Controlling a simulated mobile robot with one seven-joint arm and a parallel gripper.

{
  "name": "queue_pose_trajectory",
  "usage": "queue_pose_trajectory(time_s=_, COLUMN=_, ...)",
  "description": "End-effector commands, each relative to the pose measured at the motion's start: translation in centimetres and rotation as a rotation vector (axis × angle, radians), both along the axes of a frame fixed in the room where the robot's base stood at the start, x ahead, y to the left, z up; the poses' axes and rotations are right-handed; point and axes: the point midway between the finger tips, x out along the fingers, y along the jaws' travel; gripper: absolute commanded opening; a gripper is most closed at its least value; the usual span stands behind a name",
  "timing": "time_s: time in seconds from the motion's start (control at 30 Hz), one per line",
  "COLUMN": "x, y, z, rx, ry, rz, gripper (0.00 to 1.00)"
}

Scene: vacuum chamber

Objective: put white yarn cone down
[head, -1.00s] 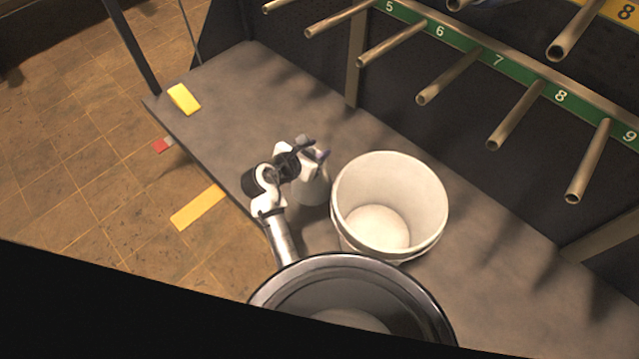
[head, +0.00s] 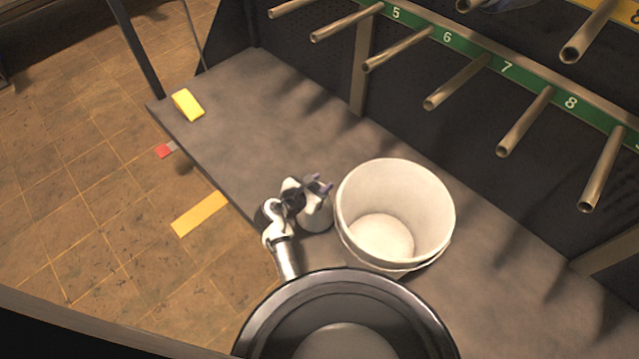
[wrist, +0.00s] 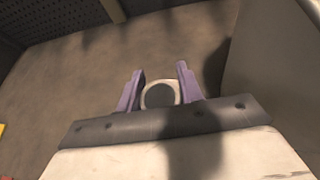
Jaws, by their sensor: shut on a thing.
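The white yarn cone (head: 318,217) is at the table, left of the white bucket, partly hidden by my arm in the head view. My gripper (head: 319,184) is above it, with its purple fingertips at the cone's top. In the wrist view, the round end of the cone (wrist: 160,94), a pale ring with a dark centre, sits between the two purple fingers of my gripper (wrist: 160,75), which are shut on it. I cannot tell whether the cone's base touches the table.
The white bucket (head: 350,240) stands close to the right of the cone on the grey table (head: 270,120). A yellow block (head: 188,105) lies at the table's far left corner. A peg rack (head: 500,68) runs behind. The table between block and cone is clear.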

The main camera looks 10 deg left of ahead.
Motion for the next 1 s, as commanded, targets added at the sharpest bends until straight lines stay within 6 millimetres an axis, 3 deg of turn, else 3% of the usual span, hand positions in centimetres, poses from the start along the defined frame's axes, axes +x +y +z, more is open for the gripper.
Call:
queue_pose_trajectory(time_s=0.2, x=0.1, y=0.0, z=-0.1, rx=0.000, ry=-0.002, rz=0.000, gripper=0.00)
queue_pose_trajectory(time_s=0.23, x=0.0, y=0.0, z=-0.2, rx=0.000, ry=0.000, rz=0.000, gripper=0.39)
queue_pose_trajectory(time_s=0.4, x=0.0, y=0.0, z=-0.2, rx=0.000, ry=0.000, rz=0.000, gripper=0.58)
queue_pose_trajectory(time_s=0.73, x=-0.1, y=0.0, z=0.2, rx=0.000, ry=0.000, rz=0.000, gripper=0.58)
queue_pose_trajectory(time_s=1.0, x=-3.9, y=2.0, z=2.2, rx=0.000, ry=0.000, rz=0.003, gripper=0.58)
